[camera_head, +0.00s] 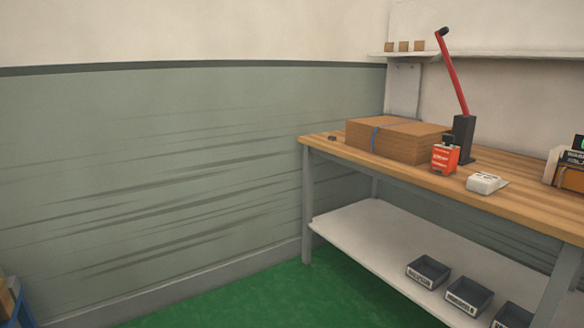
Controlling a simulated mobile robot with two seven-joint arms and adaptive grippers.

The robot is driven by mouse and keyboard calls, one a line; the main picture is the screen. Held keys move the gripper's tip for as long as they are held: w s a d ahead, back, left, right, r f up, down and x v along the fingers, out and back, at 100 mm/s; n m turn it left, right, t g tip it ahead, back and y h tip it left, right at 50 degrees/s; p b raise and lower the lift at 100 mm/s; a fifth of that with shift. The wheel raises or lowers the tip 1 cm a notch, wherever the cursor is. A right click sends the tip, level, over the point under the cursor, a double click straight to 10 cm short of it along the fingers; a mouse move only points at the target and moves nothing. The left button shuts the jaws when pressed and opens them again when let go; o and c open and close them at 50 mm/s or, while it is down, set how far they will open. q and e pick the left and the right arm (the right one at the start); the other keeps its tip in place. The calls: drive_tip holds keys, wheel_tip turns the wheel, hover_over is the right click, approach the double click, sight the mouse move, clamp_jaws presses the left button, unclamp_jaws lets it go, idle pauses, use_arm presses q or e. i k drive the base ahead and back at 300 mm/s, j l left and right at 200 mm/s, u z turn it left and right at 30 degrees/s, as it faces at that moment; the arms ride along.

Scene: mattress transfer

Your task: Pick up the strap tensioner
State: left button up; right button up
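A tall tool with a long red lever (454,75), a black knob and a dark upright body (464,138) stands on the wooden workbench (340,146). Just left and in front of it is a small red block-shaped item (445,157) with a dark top and pale markings. Neither is clearly labelled, so I cannot tell for sure which is the strap tensioner; the levered tool looks the likelier. A flat brown cardboard stack (400,140) with a blue strap around it lies to their left. Neither of my grippers is in view.
A white box-like item (486,183) lies on the bench to the right, with an orange and black holder (570,170) at the right edge. Dark bins (428,272) sit on the lower shelf (350,235). Green floor (270,300) is clear in front of the wall.

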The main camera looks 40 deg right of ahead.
sight(444, 159)
drive_tip(key=i+z, duration=0.15)
drive_tip(key=i, duration=0.3)
drive_tip(key=i+j+z, duration=0.2)
drive_tip(key=i, duration=0.25)
drive_tip(key=i+j+z, duration=0.15)
drive_tip(key=i, duration=0.3)
drive_tip(key=z, duration=1.65)
